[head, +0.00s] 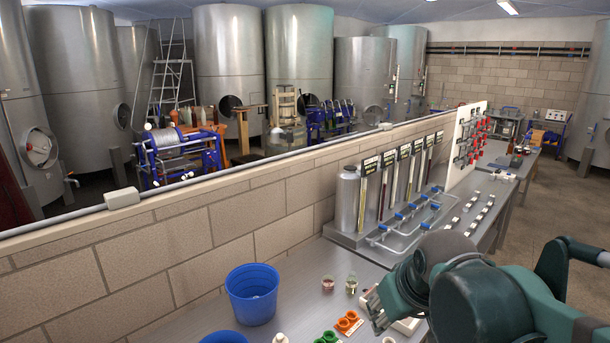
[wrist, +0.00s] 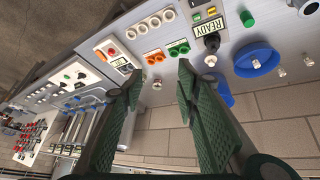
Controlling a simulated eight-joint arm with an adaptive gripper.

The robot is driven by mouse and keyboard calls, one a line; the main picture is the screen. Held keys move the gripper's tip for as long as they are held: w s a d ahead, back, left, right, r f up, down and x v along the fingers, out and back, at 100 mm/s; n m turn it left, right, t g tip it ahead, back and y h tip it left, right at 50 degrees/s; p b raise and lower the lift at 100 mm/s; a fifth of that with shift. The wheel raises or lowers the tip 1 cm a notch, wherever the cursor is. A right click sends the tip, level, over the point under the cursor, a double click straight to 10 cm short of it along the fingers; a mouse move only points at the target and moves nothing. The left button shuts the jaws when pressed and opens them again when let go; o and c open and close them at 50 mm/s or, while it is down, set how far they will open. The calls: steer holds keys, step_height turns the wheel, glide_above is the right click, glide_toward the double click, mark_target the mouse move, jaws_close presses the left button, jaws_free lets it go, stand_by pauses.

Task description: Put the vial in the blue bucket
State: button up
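The blue bucket (head: 252,293) stands upright on the bench beside the brick wall, left of my gripper. In the wrist view a blue piece that appears to be the bucket (wrist: 221,93) is partly hidden behind a finger. Two small clear vials stand between bucket and gripper: one with reddish contents (head: 328,284) and one with yellowish contents (head: 351,284). I cannot tell which one the task means. One small vial (wrist: 157,85) shows between the fingers in the wrist view, beyond their tips. My gripper (head: 370,304) is open and empty; its fingers are spread wide in the wrist view (wrist: 158,82).
Orange (head: 348,322) and green (head: 327,338) parts lie on the near bench. A second blue item (head: 224,338) is cut off at the bottom edge. A pipe rig with a steel bottle (head: 347,200) stands behind my gripper. The low brick wall (head: 220,225) bounds the bench.

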steer(key=s+d+f+m+t+b, duration=0.1)
steer(key=s+d+f+m, duration=0.2)
steer(key=s+f, duration=0.3)
steer(key=s, duration=0.3)
steer(key=shift+d+f, duration=0.15)
steer(key=shift+d, duration=0.2)
